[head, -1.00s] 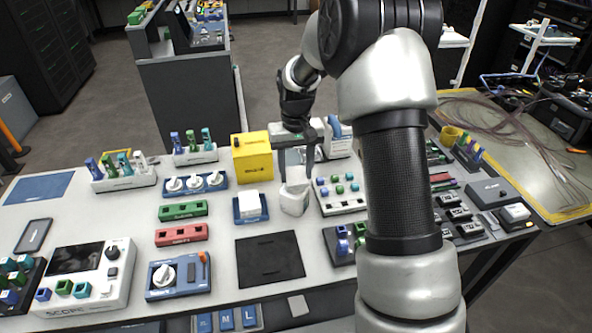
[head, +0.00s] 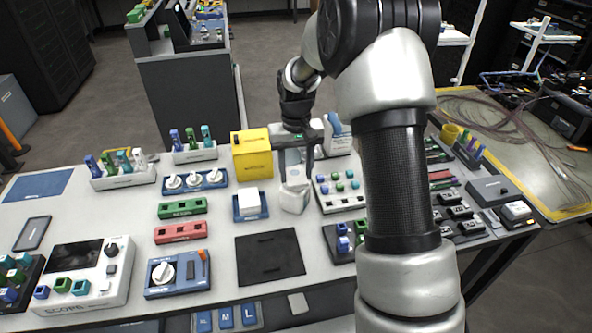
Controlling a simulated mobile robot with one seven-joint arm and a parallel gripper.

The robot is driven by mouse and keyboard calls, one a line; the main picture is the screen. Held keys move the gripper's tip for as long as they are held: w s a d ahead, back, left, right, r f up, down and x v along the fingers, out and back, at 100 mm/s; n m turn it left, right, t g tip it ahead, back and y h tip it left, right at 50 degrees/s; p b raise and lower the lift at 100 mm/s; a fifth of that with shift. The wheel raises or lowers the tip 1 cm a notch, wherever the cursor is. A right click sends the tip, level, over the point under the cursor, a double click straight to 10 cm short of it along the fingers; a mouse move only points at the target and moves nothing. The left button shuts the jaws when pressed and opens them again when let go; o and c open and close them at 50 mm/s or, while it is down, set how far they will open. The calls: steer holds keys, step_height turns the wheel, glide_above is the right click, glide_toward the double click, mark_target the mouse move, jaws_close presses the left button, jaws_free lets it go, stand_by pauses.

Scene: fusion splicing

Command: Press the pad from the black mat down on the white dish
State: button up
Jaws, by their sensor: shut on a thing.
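The black mat (head: 268,270) lies flat at the front middle of the table. I see no pad on it, only small dark marks. The white dish (head: 294,201) stands behind the mat, a little to the right. My gripper (head: 297,177) points down over the dish, its two fingers on either side of the dish's upper part. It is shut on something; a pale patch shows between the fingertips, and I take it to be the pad. I cannot tell it clearly from the white dish, nor whether it touches the dish.
A yellow box (head: 252,163) and a white block (head: 249,203) in a blue tray stand left of the dish. A white button panel (head: 342,204) is close on the right. Green (head: 183,208) and red (head: 181,232) blocks lie farther left. My forearm covers part of the table's right side.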

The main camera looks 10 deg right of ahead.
steer(key=shift+r+p, duration=2.15)
steer(key=shift+r, duration=0.9)
steer(key=shift+f, duration=0.1)
